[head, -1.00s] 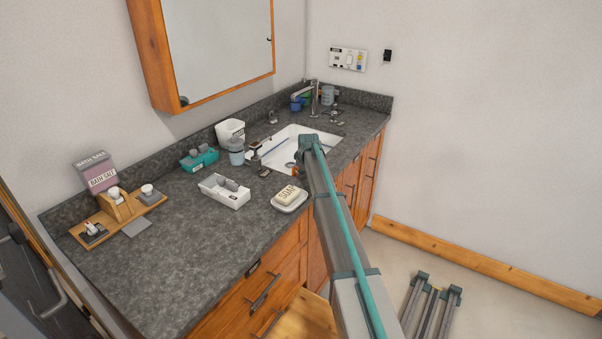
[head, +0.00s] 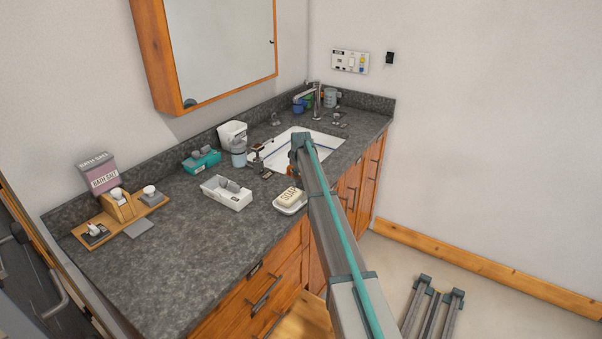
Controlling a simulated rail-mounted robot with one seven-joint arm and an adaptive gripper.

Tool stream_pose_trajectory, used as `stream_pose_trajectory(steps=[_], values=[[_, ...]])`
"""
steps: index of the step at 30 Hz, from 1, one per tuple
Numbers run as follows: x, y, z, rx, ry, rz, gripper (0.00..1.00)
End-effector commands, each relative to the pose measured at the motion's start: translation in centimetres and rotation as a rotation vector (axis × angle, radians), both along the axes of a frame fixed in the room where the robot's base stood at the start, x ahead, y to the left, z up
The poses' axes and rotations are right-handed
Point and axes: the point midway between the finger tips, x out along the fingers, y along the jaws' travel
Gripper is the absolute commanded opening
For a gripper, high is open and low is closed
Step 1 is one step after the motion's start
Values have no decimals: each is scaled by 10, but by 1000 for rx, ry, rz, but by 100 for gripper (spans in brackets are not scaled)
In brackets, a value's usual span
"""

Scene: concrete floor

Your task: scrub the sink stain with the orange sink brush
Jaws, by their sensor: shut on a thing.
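The white sink basin (head: 322,142) is set in the grey counter, and the far end of my arm covers its front part. My gripper (head: 294,160) is at the end of the arm, over the near-left part of the sink, and mostly hidden by the arm. A small orange patch, which looks like part of the orange sink brush (head: 291,170), shows just below it, in its hold. The brush's bristles are hidden, and I cannot tell whether they touch the basin. I cannot make out the stain.
A soap dish with soap (head: 290,199) lies close to the arm.

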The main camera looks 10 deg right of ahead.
Motion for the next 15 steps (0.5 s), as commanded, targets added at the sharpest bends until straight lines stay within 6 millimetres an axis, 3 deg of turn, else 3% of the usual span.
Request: stream_pose_trajectory(steps=[15], values=[[21, 20, -2, 1, -1, 0, 0]])
